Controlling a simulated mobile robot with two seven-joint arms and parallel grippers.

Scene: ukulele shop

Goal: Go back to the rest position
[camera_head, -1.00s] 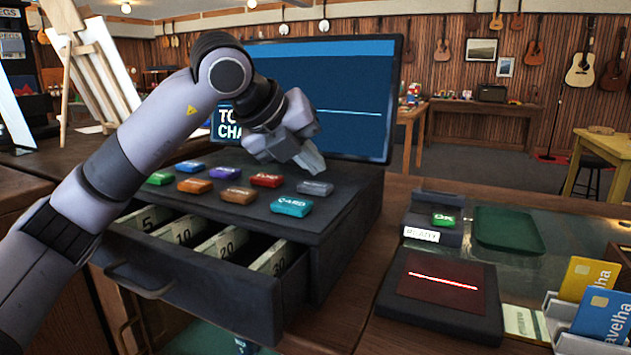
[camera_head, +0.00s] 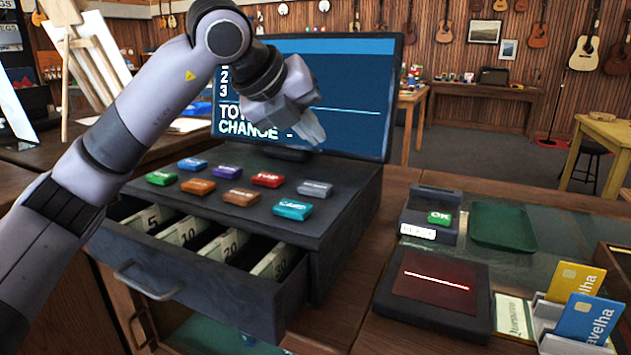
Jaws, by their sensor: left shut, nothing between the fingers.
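My left arm comes in from the left over the cash register. My left gripper (camera_head: 312,132) is shut and empty, in front of the register's screen (camera_head: 345,95) and above the coloured keys. It touches none of the keys. The screen reads in part "TO" and "CHANGE -"; the gripper and arm hide some of it. The register's cash drawer (camera_head: 190,287) is open, with notes in slots marked 5, 10, 20 and 30. My right gripper is not in view.
Right of the register are a card reader with a green OK key (camera_head: 438,218), a dark green tray (camera_head: 503,226), a scanner pad with a red line (camera_head: 434,284) and upright cards in a holder (camera_head: 588,318). A yellow table (camera_head: 610,130) stands behind at the right.

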